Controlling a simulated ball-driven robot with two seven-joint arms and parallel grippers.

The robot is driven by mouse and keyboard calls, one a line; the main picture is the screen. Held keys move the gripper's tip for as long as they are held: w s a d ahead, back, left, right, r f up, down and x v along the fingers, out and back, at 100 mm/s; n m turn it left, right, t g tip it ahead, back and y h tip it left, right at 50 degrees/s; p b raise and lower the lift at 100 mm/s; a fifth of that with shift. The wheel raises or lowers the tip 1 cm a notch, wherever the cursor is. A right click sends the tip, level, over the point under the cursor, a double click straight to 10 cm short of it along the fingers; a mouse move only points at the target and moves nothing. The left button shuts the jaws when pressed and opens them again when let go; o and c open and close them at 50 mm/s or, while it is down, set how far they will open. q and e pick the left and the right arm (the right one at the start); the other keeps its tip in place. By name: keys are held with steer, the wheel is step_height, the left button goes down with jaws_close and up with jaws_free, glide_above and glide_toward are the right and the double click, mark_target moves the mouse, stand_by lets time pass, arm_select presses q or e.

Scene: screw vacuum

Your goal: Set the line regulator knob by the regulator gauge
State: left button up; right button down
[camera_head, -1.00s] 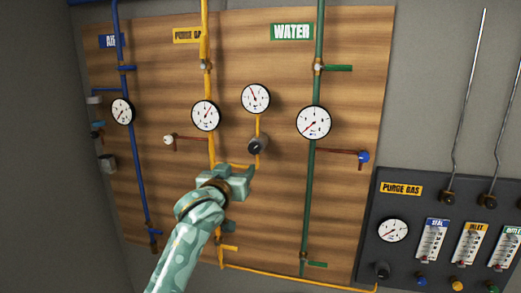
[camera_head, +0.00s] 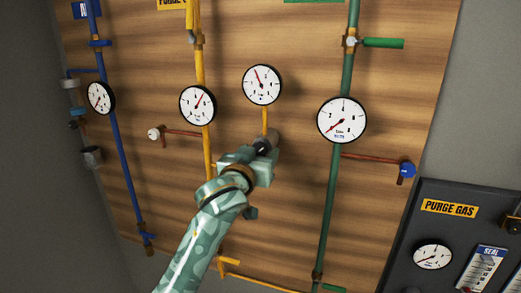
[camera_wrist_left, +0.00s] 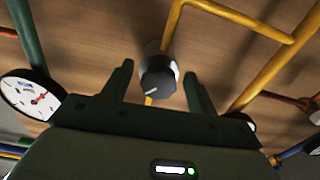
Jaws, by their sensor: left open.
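The line regulator knob (camera_wrist_left: 157,83) is dark with a pale pointer mark and sits on the yellow pipe. In the left wrist view it lies between and just beyond the two fingers of my left gripper (camera_wrist_left: 158,82). The fingers are apart, and a gap shows on each side of the knob. In the head view my left gripper (camera_head: 266,150) covers most of the knob. The regulator gauge (camera_head: 262,85) is a round white dial directly above it on the same yellow pipe, its needle pointing up and left. My right gripper is not in view.
A second purge gas gauge (camera_head: 198,104) is to the left, with a red-brown side branch (camera_head: 180,132). The green water pipe (camera_head: 329,200) and its gauge (camera_head: 342,120) stand to the right. A dark purge gas panel (camera_head: 415,225) is at lower right. Bare wooden board lies between the pipes.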

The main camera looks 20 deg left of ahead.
arm_select(q)
steer(key=shift+s+r, duration=0.1)
steer(key=shift+s, duration=0.3)
steer(key=c, duration=1)
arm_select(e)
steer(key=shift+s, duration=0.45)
arm_select(q)
steer(key=shift+m, duration=0.3)
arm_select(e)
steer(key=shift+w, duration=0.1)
arm_select(q)
steer(key=m, duration=0.6)
steer(key=shift+a, duration=0.1)
steer(key=m, duration=0.6)
steer(key=shift+r+m, duration=0.1)
steer(key=shift+m, duration=0.2)
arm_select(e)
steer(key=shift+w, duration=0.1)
